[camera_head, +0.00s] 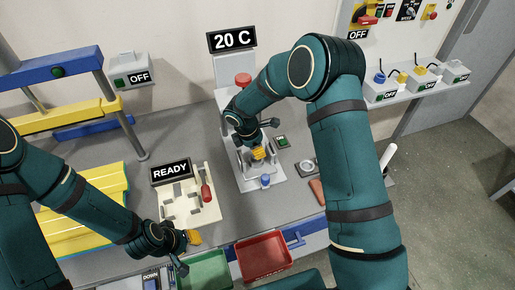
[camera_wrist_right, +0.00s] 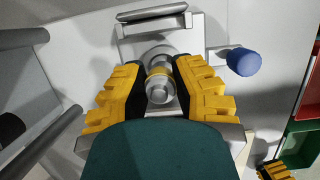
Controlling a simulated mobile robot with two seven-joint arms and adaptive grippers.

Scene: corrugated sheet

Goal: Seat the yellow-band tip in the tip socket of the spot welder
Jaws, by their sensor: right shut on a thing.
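The spot welder (camera_head: 224,72) is the light grey machine in the middle of the head view, with a 20 C display above it. My right gripper (camera_head: 258,153) reaches down in front of it, over its lower part. In the right wrist view, my right gripper (camera_wrist_right: 160,88) is shut on the yellow-band tip (camera_wrist_right: 159,72), a silvery cylinder with a yellow ring. The tip's far end meets grey metal of the welder; I cannot tell whether it is in the socket or just in line with it. My left gripper (camera_head: 187,252) hangs near the bench's front edge, its opening unclear.
A blue knob (camera_head: 265,180) is at the welder's front, also in the right wrist view (camera_wrist_right: 243,62). Red (camera_head: 264,257) and green (camera_head: 207,272) bins sit at the front.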

